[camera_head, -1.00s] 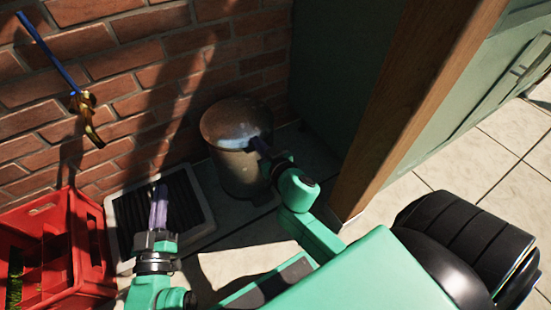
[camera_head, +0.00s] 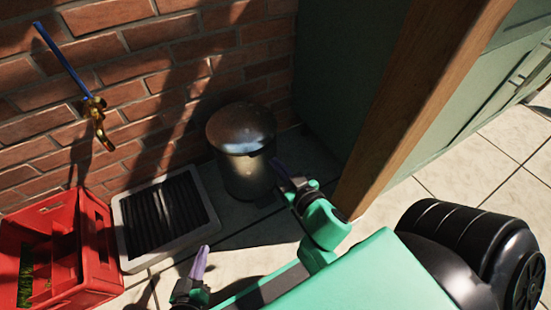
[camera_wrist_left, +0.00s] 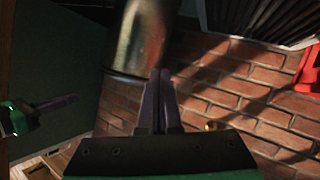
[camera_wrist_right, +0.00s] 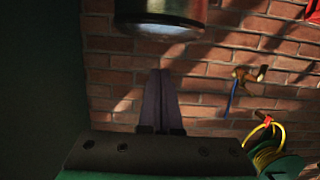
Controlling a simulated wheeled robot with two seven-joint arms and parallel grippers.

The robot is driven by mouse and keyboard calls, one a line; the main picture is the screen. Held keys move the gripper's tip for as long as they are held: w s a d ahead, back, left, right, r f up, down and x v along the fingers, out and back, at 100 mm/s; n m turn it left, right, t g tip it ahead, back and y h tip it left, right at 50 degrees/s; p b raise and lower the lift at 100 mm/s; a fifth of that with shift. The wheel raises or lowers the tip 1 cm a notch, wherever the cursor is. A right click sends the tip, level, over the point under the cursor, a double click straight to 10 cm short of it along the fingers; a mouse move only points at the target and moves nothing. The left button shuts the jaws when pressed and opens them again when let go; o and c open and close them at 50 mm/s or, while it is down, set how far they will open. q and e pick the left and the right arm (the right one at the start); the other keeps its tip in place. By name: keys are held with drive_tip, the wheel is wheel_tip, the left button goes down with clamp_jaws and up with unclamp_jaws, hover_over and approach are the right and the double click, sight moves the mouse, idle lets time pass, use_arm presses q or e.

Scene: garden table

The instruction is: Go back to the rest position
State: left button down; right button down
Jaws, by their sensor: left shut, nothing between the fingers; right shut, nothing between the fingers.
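My left gripper (camera_head: 199,262) is shut and empty, low in the head view, in front of the drain grate. Its closed fingers (camera_wrist_left: 158,98) also show in the left wrist view. My right gripper (camera_head: 279,172) is shut and empty, just right of the metal bin in the picture. Its fingers (camera_wrist_right: 160,98) are together in the right wrist view, with nothing between them. Neither gripper holds anything. Whether the right fingertips touch the bin cannot be told from the head view.
A lidded metal bin (camera_head: 243,150) stands in the corner by the brick wall (camera_head: 150,60). A dark grate in a pale frame (camera_head: 128,236) and a red crate (camera_head: 97,240) lie left. A brass tap (camera_head: 97,118) juts from the wall. A wooden post (camera_head: 410,110) stands right.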

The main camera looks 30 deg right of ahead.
drive_tip(key=shift+s, duration=0.15)
